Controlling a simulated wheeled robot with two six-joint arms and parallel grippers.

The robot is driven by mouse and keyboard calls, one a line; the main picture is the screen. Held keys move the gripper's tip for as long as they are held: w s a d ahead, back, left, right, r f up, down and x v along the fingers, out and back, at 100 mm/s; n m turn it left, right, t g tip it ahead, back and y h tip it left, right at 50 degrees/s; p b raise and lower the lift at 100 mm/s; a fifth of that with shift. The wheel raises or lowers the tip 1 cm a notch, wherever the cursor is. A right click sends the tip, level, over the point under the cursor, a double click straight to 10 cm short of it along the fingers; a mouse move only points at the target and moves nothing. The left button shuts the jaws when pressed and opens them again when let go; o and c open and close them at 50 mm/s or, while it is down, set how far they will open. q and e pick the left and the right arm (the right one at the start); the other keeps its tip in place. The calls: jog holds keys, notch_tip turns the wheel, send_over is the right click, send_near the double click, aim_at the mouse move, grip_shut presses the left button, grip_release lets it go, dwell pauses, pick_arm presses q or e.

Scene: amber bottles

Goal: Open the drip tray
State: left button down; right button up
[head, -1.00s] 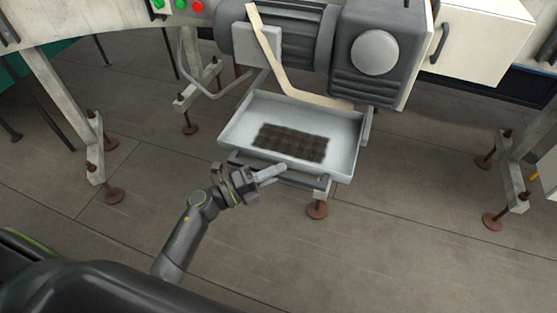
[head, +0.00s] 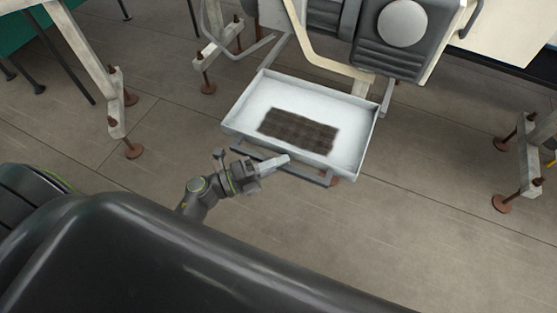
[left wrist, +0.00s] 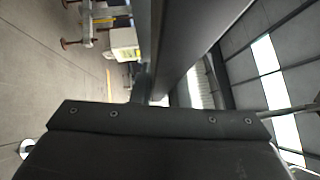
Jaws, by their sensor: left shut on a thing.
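The drip tray (head: 352,150) is a shallow pale metal pan with a dark brown patch on its floor, in the middle of the head view. It sticks out toward me from under the machine. A grey handle bar (head: 310,176) runs below its front edge. My left gripper (head: 284,160) is at the left part of that bar, shut on it, with the fingertips partly hiding the contact. In the left wrist view, my dark gripper body fills the bottom and a grey surface runs up the middle; the grip itself is hidden. My right gripper is not in view.
The machine's grey motor housing (head: 398,45) and a cream bent bracket (head: 318,55) stand behind the tray. Legs with rusty feet stand left (head: 134,151) and right (head: 502,203). The floor between my body and the tray is clear.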

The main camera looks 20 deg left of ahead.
pick_arm(q)
jog(key=c, duration=1.4)
grip_release()
